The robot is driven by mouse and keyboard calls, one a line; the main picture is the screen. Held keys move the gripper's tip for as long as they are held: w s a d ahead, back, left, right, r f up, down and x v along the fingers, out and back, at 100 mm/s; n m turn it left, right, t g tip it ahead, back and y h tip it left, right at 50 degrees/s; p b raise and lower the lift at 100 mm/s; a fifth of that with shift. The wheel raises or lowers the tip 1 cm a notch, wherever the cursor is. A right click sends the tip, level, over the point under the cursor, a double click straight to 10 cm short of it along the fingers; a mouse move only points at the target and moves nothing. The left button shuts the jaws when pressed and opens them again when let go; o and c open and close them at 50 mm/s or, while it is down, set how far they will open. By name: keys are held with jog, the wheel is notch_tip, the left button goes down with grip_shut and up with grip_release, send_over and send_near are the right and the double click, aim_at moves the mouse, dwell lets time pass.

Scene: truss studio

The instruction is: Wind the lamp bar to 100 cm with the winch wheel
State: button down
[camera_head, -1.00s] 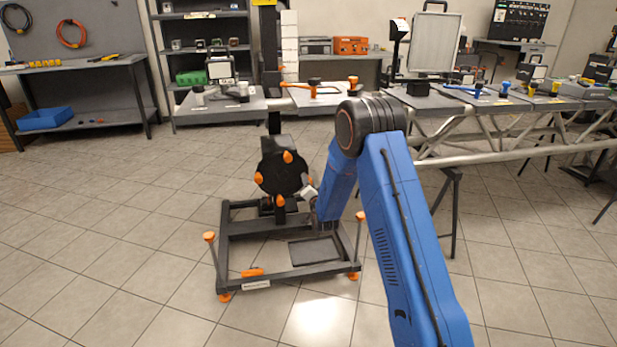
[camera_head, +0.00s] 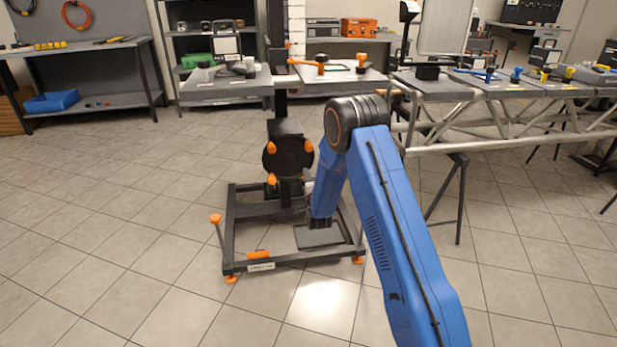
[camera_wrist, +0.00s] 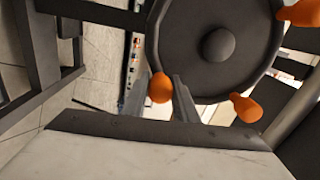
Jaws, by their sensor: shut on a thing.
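The black winch wheel (camera_head: 288,157) with orange knobs stands upright on the post of a dark floor stand (camera_head: 229,235). In the wrist view the wheel (camera_wrist: 213,45) fills the upper middle. My gripper (camera_wrist: 174,98) is shut at its lower rim, on an orange knob (camera_wrist: 160,88); part of the grip is hard to make out. In the head view my blue forearm hides the gripper and the wheel's lower right. A white scale strip (camera_head: 297,30) rises behind the post; its marks are too small to read. I cannot make out the lamp bar.
A metal truss (camera_head: 500,135) on trestles stands to the right of my arm. Benches and shelves line the back. The tiled floor is free at left and in front.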

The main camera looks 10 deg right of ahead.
jog(key=shift+s+a+f, duration=0.1)
jog(key=shift+f, duration=0.25)
jog(key=c, duration=1.4)
grip_release()
jog(key=shift+r, duration=0.1)
jog(key=s, duration=1.7)
jog(key=shift+s+f, duration=0.15)
jog(key=shift+f, duration=0.2)
